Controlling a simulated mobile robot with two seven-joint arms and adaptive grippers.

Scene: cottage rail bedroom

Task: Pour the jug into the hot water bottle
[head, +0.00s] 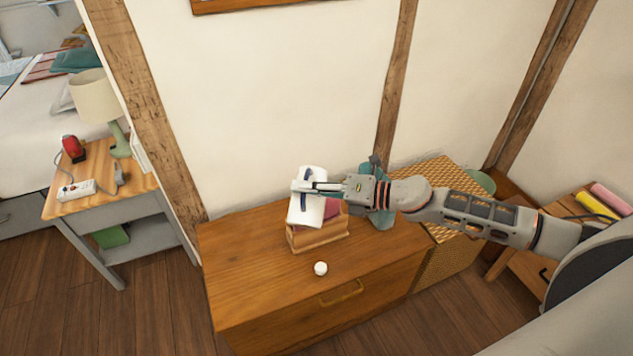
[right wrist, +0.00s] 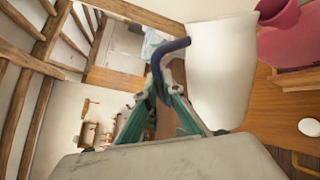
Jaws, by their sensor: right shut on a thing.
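The white jug (head: 305,211) with a dark blue handle is held up over the left part of a wooden holder. My right gripper (head: 322,187) is shut on the jug's handle. In the right wrist view the blue handle (right wrist: 172,48) sits between the fingertips, and the white jug body (right wrist: 222,75) is just beyond. The pink hot water bottle (head: 332,209) is in the wooden holder (head: 322,240), partly hidden by the jug. Its pink neck and body (right wrist: 290,42) show beside the jug in the right wrist view. I cannot see inside the jug. My left gripper is not in view.
The wooden chest (head: 245,270) carries the holder, a small white round object (head: 320,268) in front, and a teal object (head: 381,217) behind my right gripper. A woven box (head: 450,255) stands to the right.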

